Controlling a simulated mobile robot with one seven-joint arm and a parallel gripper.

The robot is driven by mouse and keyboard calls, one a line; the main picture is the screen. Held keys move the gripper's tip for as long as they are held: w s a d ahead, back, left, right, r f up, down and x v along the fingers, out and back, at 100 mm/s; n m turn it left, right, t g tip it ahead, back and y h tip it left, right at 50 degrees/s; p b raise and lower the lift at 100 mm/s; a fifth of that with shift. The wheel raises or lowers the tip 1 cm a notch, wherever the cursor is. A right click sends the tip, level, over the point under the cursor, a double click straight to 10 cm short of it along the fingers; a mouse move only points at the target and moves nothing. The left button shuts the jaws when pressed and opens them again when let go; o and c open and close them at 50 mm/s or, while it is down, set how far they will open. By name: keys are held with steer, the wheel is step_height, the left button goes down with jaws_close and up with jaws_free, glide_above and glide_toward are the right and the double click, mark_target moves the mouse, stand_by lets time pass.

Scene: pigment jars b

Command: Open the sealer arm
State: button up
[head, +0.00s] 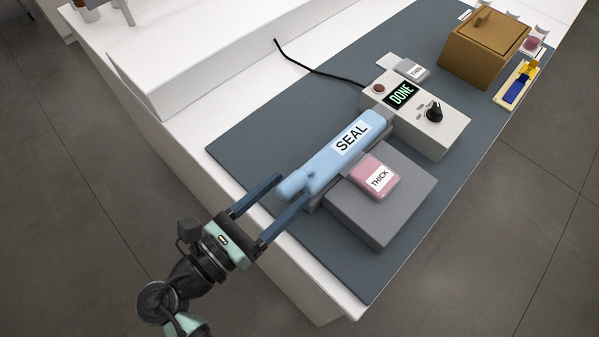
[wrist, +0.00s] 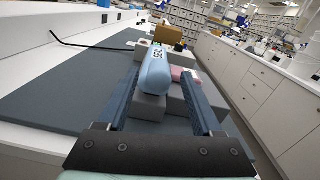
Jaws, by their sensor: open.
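The sealer arm (head: 331,158) is a light blue bar labelled SEAL, lying down along the grey sealer body (head: 388,216). Its rounded handle end (head: 291,186) points toward my gripper. A pink packet (head: 374,176) labelled THICK lies on the grey block beside the arm. The sealer's control box (head: 430,123) has a display reading DONE. My gripper (head: 278,190) is open, with a finger on each side of the handle end. In the wrist view the blue arm (wrist: 155,70) shows between the two fingers (wrist: 160,88). I cannot tell whether either finger touches it.
A grey-blue mat (head: 255,140) covers the counter. A brown box (head: 484,47) stands at the far right, with a yellow tray (head: 517,84) holding a blue item beside it. Another packet (head: 412,70) labelled THICK lies behind the control box. A black cable (head: 318,70) runs behind it. A raised white ledge (head: 200,60) borders the mat.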

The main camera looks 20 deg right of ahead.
mark_target(304, 175)
steer(key=shift+x, duration=2.15)
steer(key=shift+c, duration=0.4)
jaws_close()
steer(key=shift+w, duration=0.1)
